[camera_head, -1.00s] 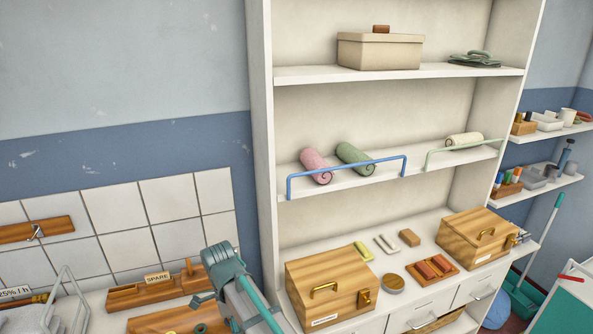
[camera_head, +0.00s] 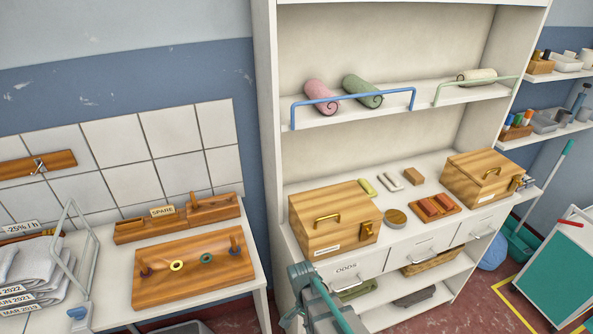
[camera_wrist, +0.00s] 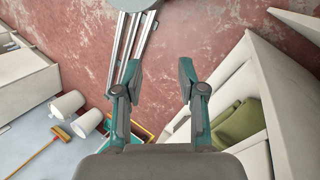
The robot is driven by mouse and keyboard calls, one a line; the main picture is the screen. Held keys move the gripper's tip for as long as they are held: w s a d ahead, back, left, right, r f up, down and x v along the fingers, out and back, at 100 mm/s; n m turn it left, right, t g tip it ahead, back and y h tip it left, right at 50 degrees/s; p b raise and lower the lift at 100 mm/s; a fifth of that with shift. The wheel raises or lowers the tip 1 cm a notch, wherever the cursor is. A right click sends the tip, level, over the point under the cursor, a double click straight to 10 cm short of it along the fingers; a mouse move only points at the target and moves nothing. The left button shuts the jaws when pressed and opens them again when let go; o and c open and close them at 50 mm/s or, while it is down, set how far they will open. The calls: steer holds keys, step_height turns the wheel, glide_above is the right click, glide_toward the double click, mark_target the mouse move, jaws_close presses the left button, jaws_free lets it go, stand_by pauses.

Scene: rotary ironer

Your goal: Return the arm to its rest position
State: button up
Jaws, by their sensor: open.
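My arm shows low in the head view, with its teal and grey parts in front of the white cabinet drawers; the fingertips are hard to make out there. In the wrist view my gripper (camera_wrist: 187,75) is open, with two teal and grey fingers apart and nothing between them. It points down toward the red floor (camera_wrist: 190,35). A green cloth (camera_wrist: 238,122) lies in an open white compartment to the right of the fingers. My rail (camera_wrist: 132,40) runs behind the left finger.
A white shelf unit (camera_head: 263,120) holds two wooden boxes (camera_head: 335,218) (camera_head: 483,178) on its counter. A wooden peg board (camera_head: 195,268) lies on the left table, beside folded grey cloths (camera_head: 38,270). In the wrist view white cups (camera_wrist: 68,103) stand at left. Open floor shows at right (camera_head: 480,300).

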steer(key=s+d+f+n+g+y+b, duration=0.1)
steer(key=s+d+f+n+b, duration=0.1)
steer(key=s+d+f+n, duration=0.6)
steer(key=s+d+f+n+g+y+b, duration=0.15)
steer(key=s+d+f, duration=0.25)
steer(key=s+f, duration=0.85)
steer(key=s+f+g+b, duration=0.1)
steer(key=s+f+b, duration=0.2)
steer(key=f+b, duration=1)
steer(key=s+f+g+b, duration=0.2)
steer(key=f+b, duration=1.1)
steer(key=b, duration=0.7)
steer(key=shift+s+a, duration=0.3)
steer(key=shift+s, duration=0.55)
